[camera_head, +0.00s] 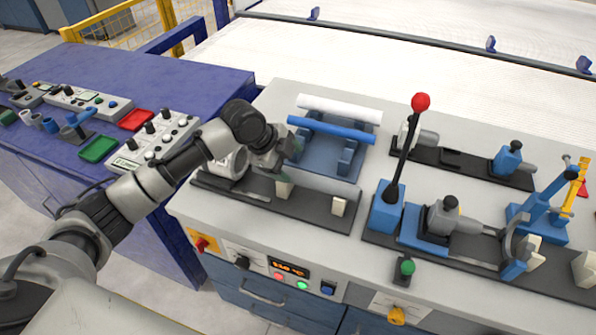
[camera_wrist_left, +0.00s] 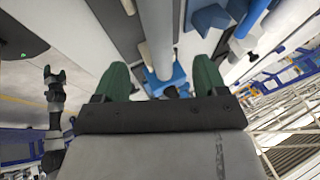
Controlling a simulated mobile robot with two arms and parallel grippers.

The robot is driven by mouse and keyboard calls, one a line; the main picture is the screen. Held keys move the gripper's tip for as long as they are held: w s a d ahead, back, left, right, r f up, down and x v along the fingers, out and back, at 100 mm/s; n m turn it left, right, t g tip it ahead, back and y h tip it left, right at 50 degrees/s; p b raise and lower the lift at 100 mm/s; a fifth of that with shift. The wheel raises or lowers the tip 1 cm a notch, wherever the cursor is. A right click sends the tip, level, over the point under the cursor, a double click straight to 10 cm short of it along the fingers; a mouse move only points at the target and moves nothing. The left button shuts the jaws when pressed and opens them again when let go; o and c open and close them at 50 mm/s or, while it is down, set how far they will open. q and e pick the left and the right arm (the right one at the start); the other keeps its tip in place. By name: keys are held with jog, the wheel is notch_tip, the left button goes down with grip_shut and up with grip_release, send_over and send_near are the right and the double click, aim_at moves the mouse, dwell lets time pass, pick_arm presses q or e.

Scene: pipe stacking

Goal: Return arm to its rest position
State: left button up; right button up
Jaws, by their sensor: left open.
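My left arm comes in from the left in the head view. Its gripper (camera_head: 290,150) hangs over the left part of the grey-topped workbench, just in front of the blue pipe rack. In the left wrist view, the two green fingers (camera_wrist_left: 161,78) stand apart, with nothing seen gripped. A grey pipe-like bar and a blue fixture (camera_wrist_left: 168,84) show beyond the gap. A white pipe (camera_head: 339,108) and a blue pipe (camera_head: 330,129) lie on the blue rack (camera_head: 345,158). A dark jointed arm, probably my right, shows small at the left wrist view's left; its jaws are unclear.
A tall lever with a red knob (camera_head: 421,102) stands right of the rack. Blue-and-grey clamp fixtures (camera_head: 455,222) fill the bench's right side. A purple console (camera_head: 190,80) with controls and trays stands left. Knobs and a display (camera_head: 289,270) line the bench front.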

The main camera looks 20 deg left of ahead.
pick_arm(q)
jog(key=s+d+f+n, duration=0.1)
jog(key=s+d+f, duration=0.1)
jog(key=s, duration=0.2)
jog(key=s+d+f+n, duration=0.2)
jog(key=s, duration=0.3)
jog(key=s+d+f+n, duration=0.2)
jog(key=s+f, duration=0.1)
jog(key=s, duration=0.1)
jog(key=shift+s+d+f, duration=0.1)
jog(key=shift+s+d, duration=0.05)
jog(key=shift+s, duration=0.15)
jog(key=s+a+f+n+y, duration=0.1)
jog(key=s+a+n+y, duration=0.15)
jog(key=s+n, duration=0.5)
jog(key=s+a+f+n+y, duration=0.2)
jog(key=s+a+n, duration=0.25)
jog(key=s, duration=0.55)
notch_tip(320, 180, down, 25)
jog(key=g, duration=0.2)
jog(key=s+a+f+g, duration=0.1)
jog(key=s+a+f, duration=0.1)
jog(key=s+f, duration=1.4)
jog(key=shift+s+a+f, duration=0.2)
jog(key=shift+s+f, duration=0.15)
jog(key=shift+s, duration=0.25)
